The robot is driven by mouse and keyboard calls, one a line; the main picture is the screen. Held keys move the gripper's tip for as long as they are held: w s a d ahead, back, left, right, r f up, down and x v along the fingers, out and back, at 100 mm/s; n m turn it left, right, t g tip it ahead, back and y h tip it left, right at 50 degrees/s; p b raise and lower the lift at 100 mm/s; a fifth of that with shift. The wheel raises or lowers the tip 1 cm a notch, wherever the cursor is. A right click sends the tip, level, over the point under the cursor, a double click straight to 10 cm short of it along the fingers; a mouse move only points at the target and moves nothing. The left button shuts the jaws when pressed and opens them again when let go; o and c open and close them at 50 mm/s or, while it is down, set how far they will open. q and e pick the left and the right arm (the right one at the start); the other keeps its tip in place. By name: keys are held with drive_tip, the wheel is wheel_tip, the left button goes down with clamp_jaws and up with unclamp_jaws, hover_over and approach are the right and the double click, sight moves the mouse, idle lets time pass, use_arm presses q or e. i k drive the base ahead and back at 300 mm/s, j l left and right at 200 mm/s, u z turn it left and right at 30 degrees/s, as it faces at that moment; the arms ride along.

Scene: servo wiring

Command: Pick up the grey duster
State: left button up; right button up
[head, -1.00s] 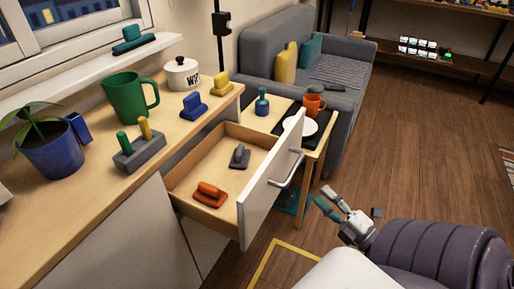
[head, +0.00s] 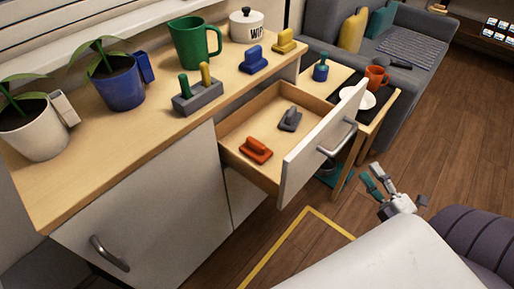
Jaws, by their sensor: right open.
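The grey duster (head: 290,119) lies in the open drawer (head: 232,141), towards its back right. An orange duster (head: 256,149) lies in the same drawer, nearer the front left. My right gripper (head: 378,180) is open and empty. It is outside the drawer, to the right of the drawer's white front and handle, above the floor. My left gripper does not show.
The drawer front (head: 325,143) stands between my right gripper and the duster. The counter (head: 150,150) holds a green mug (head: 190,43), a grey holder (head: 198,98), blue and yellow dusters and potted plants. A side table with an orange mug (head: 377,77) stands behind the drawer.

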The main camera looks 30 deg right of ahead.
sight(290, 120)
drive_tip(key=z, duration=1.45)
